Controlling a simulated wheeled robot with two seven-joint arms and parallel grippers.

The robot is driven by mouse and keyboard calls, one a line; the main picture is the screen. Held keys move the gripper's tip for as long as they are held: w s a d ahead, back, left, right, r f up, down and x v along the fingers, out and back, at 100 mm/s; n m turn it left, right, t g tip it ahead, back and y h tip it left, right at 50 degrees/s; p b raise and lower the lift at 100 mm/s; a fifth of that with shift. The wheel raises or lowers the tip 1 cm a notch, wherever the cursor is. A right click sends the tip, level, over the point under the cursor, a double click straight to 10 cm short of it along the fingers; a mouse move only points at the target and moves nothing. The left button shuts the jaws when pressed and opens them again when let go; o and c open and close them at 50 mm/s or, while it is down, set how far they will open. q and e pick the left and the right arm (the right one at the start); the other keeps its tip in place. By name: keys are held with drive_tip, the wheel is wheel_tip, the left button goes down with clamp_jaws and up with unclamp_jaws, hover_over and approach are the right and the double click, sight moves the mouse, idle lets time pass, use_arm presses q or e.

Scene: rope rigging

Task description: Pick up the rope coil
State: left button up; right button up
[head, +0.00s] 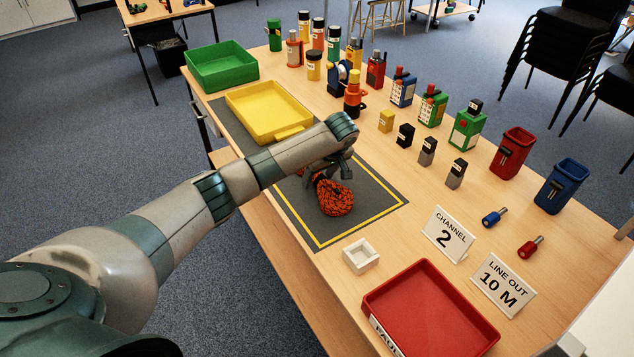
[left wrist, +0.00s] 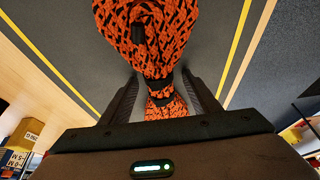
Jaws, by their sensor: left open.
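The orange and black rope coil (head: 335,197) lies on the dark mat (head: 377,203) with a yellow border, near the middle of the table. My left gripper (head: 318,177) is at the coil's far end in the head view. In the left wrist view the coil (left wrist: 145,38) narrows at a dark band, and this narrow part lies between the two fingers of my left gripper (left wrist: 163,98). The fingers are open, one on each side of it; whether they touch it I cannot tell. My arm hides part of the mat. My right gripper is not in view.
A yellow tray (head: 240,100) and a green tray (head: 199,75) stand at the far left. A small white box (head: 360,256) and a red tray (head: 372,308) are nearer. Radios, canisters and small blocks line the right side. Signs (head: 447,235) stand near the mat.

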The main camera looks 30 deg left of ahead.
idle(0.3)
use_arm(q)
clamp_jaws()
idle(0.3)
drive_tip(key=shift+r, duration=0.15)
